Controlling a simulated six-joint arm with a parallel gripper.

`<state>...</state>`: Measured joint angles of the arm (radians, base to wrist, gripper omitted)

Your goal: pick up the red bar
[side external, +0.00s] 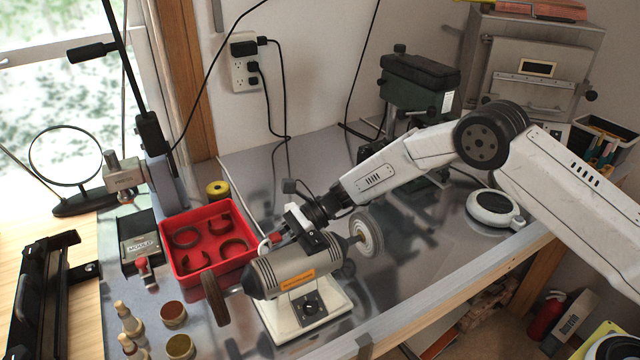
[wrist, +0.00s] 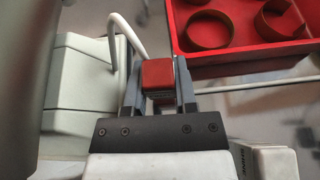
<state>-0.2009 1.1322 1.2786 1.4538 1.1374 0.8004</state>
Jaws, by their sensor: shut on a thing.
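The red bar (wrist: 158,74) shows in the wrist view between the two fingers of my gripper (wrist: 159,82), its end face towards the camera. My gripper is shut on it. In the side external view my gripper (side external: 283,234) is above and behind the bench grinder, and a small red part of the bar (side external: 275,238) shows at the fingertips. The fingers hide most of the bar there. I cannot tell whether the bar touches anything below it.
The bench grinder (side external: 280,273) is close under my gripper, with a wheel on each side. A red tray (side external: 238,264) holding several dark rings is just to the left. Small pots and wooden-handled tools stand at the front left.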

